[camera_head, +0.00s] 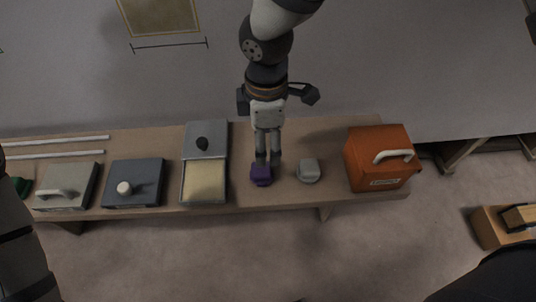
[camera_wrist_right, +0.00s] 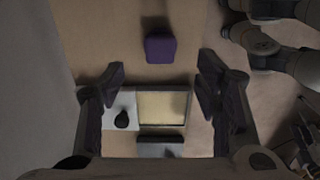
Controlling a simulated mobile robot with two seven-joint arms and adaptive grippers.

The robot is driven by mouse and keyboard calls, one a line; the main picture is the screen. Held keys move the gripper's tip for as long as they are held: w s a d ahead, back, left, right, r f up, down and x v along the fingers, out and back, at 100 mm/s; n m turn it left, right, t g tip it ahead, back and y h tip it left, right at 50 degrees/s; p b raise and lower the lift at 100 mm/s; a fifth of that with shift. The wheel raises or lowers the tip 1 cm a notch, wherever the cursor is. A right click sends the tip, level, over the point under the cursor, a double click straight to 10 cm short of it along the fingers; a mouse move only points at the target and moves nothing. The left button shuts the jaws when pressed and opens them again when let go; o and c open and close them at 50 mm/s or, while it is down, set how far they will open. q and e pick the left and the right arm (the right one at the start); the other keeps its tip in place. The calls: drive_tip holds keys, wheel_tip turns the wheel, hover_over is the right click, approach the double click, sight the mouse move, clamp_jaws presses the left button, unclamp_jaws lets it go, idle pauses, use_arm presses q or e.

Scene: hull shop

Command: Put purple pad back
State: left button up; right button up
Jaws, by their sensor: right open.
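The purple pad (camera_head: 261,177) lies on the brown bench, between the box with a cream inside and a small grey pad (camera_head: 308,171). It also shows in the right wrist view (camera_wrist_right: 160,49), beyond the fingertips. My right gripper (camera_head: 267,160) comes down from the back above the purple pad. In the wrist view its fingers (camera_wrist_right: 161,70) are spread wide with nothing held between them. Whether they touch the pad is unclear. The box with the cream inside (camera_head: 205,203) stands left of the pad. Its grey lid with a black knob (camera_head: 203,130) sits back, leaving the cream part uncovered. My left gripper is out of view.
Left of the open box stand a blue-grey box with a white knob (camera_head: 133,172) and a grey-green handled box (camera_head: 72,200). An orange case (camera_head: 368,165) stands at the bench's right. White rods (camera_head: 60,140) lie at the back left. Bare bench shows between grey pad and case.

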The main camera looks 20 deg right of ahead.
drive_tip(key=s+f+m, duration=0.1)
drive_tip(key=s+f, duration=0.1)
drive_tip(key=s+f+m+g, duration=0.1)
drive_tip(key=s+f, duration=0.1)
drive_tip(key=s+f+m+y, duration=0.1)
drive_tip(key=s+f, duration=0.1)
drive_tip(key=s, duration=0.1)
drive_tip(key=shift+s+d, duration=0.1)
drive_tip(key=shift+d, duration=0.05)
drive_tip(key=s+d+f+m+g, duration=0.1)
drive_tip(key=s+d+f+m, duration=0.1)
drive_tip(key=s+f+m, duration=0.45)
drive_tip(key=s+d+f+m+g, duration=0.1)
drive_tip(key=s+d+f, duration=0.15)
drive_tip(key=s, duration=0.65)
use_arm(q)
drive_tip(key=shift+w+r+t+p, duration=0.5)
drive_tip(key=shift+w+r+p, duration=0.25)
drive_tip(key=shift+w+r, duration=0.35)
use_arm(e)
drive_tip(key=s+d+r+m+h, duration=0.1)
drive_tip(key=s+d+m, duration=0.3)
drive_tip(key=s, duration=0.5)
drive_tip(key=shift+s+d+m+t, duration=0.2)
drive_tip(key=shift+d+m+t, duration=0.15)
drive_tip(key=shift+d, duration=0.25)
drive_tip(key=shift+r, duration=0.15)
